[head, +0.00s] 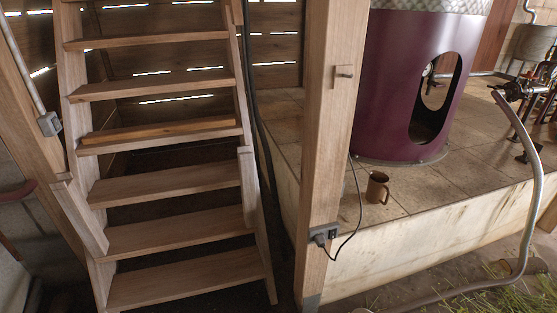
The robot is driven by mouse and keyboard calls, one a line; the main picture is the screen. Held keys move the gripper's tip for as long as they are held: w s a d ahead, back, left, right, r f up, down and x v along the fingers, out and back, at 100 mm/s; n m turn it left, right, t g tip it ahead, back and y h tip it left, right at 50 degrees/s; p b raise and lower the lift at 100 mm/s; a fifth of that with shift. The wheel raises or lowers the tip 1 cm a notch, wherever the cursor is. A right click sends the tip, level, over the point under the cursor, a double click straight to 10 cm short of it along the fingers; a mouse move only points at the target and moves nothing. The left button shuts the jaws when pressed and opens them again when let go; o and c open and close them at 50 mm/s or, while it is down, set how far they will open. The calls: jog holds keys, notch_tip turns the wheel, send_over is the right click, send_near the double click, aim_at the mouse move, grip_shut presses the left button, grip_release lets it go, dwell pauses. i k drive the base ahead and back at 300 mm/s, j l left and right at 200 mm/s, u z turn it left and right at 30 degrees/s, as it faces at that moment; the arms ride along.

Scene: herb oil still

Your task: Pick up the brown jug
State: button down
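The brown jug (377,188) stands upright on the tiled top of a raised stone platform. It is small, with an open top and a handle on its right side. It sits just right of a wooden post and in front of the large maroon still. Nothing covers it in the head view. My gripper does not show in this view.
A wooden post (328,130) with an outlet and hanging black cable (357,215) stands left of the jug. Wooden stairs (175,180) fill the left. The maroon still (392,90) rises behind. A grey hose (535,185) drops at right. Tiles around the jug are clear.

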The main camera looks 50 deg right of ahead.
aim_at(379, 191)
jog(key=z, duration=1.6)
jog(key=i+l, duration=0.15)
jog(key=i, duration=0.3)
jog(key=i+l+u, duration=0.1)
jog(key=i, duration=0.35)
jog(key=i+l+u, duration=0.1)
jog(key=i, duration=0.35)
jog(key=l, duration=0.1)
